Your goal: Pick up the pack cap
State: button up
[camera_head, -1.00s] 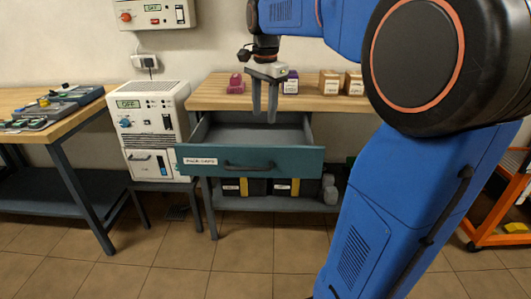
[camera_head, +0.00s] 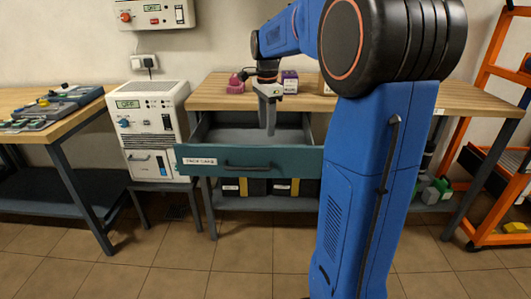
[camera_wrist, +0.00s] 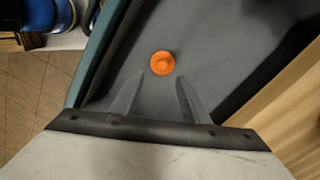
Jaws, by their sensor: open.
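The pack cap (camera_wrist: 162,63) is a small round orange cap lying on the grey floor of the open drawer, seen in the wrist view. It is hidden in the head view. The teal drawer (camera_head: 290,161), labelled "PACK CAPS", is pulled out below the wooden bench. My gripper (camera_head: 269,131) points down over the drawer, with its fingertips reaching into the drawer's outline. In the wrist view my gripper (camera_wrist: 158,82) is open and empty, and the cap shows just beyond the gap between the fingertips, apart from them.
The drawer's walls enclose the cap; the bench edge (camera_wrist: 265,125) lies close at the right in the wrist view. On the bench (camera_head: 205,95) stand a pink object (camera_head: 236,84) and a purple box (camera_head: 289,82). A white charger unit (camera_head: 152,130) stands left of the drawer.

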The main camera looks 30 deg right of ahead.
jog(key=shift+w+a+f, duration=0.1)
jog(key=shift+w+f, duration=0.05)
jog(key=shift+f, duration=1.9)
jog(key=shift+w+a+f, duration=0.1)
jog(key=shift+w+f, duration=0.05)
jog(key=shift+f, duration=1.9)
grip_shut()
